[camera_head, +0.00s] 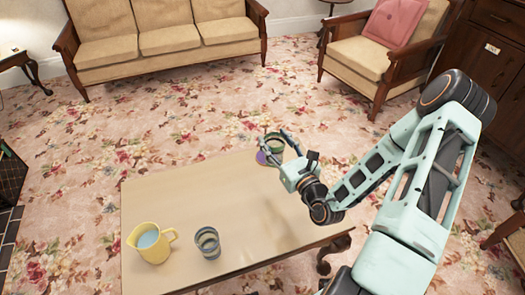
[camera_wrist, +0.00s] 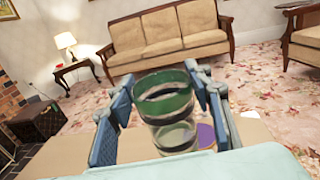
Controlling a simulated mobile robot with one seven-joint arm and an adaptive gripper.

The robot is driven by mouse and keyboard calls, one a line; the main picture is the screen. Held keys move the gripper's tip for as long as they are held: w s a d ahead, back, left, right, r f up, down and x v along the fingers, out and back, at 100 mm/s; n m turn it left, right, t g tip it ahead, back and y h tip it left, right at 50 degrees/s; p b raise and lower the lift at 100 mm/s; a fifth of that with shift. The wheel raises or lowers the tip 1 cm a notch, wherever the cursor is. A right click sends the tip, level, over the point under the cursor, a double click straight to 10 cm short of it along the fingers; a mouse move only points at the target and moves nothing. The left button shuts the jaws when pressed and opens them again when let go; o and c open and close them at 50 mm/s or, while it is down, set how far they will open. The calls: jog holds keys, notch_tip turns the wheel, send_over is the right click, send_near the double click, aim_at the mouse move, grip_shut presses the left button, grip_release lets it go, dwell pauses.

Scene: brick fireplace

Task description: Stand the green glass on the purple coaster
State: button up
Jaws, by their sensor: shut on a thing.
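The green glass (camera_head: 275,141) is in my gripper near the far right end of the table. In the wrist view the glass (camera_wrist: 167,105) looks upright or slightly tilted, clear with a green upper part and dark bands. My gripper (camera_head: 284,150) is shut on it, with blue finger pads on both sides in the wrist view (camera_wrist: 166,112). The purple coaster (camera_head: 262,158) lies on the table just left of and below the glass in the head view. In the wrist view the coaster (camera_wrist: 206,135) shows beyond the glass, partly hidden by a finger. I cannot tell whether the glass touches anything below.
The wooden table (camera_head: 200,195) is mostly bare. A yellow jug (camera_head: 152,246) and a grey-blue glass (camera_head: 208,243) stand at its near left part. A sofa (camera_head: 160,38) and an armchair (camera_head: 375,60) stand beyond, across flowered carpet.

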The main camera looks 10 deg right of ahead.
jog(key=shift+w+f+b, duration=1.15)
jog(key=shift+w+f, duration=1)
jog(key=shift+w, duration=0.2)
jog(key=shift+w+f+b, duration=1.1)
jog(key=shift+w+f, duration=1)
jog(key=shift+w, duration=0.2)
jog(key=shift+w+f+b, duration=1.15)
jog(key=shift+w+f, duration=1)
jog(key=shift+w, duration=0.2)
jog(key=shift+f, duration=0.1)
jog(key=o, duration=1.7)
jog(key=shift+d, duration=0.1)
